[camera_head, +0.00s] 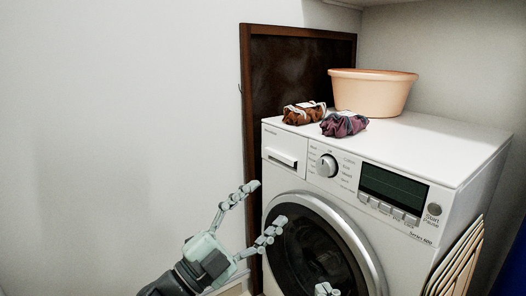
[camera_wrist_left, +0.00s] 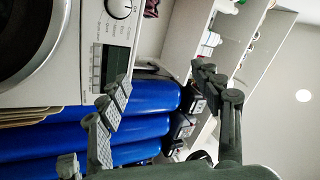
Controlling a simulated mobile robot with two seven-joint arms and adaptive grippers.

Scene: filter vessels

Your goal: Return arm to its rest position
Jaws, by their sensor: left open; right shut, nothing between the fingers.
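My left gripper (camera_head: 265,206) is in the lower middle of the head view, in front of the washing machine (camera_head: 440,148). Its two fingers are spread, with nothing between them. In the left wrist view the left gripper (camera_wrist_left: 162,84) also shows spread, empty fingers. A small part of my right gripper (camera_head: 326,289) shows at the bottom edge of the head view, in front of the round door (camera_head: 375,262). Only its fingertips show, close together; the rest of that arm is out of view.
On the washer top lie a brown cloth bundle (camera_head: 304,113) and a purple one (camera_head: 344,124), beside a peach basin (camera_head: 371,92). Folded boards (camera_head: 459,258) lean at its right side. The left wrist view shows blue rounded objects (camera_wrist_left: 150,97) and shelves (camera_wrist_left: 262,45). The left wall area is clear.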

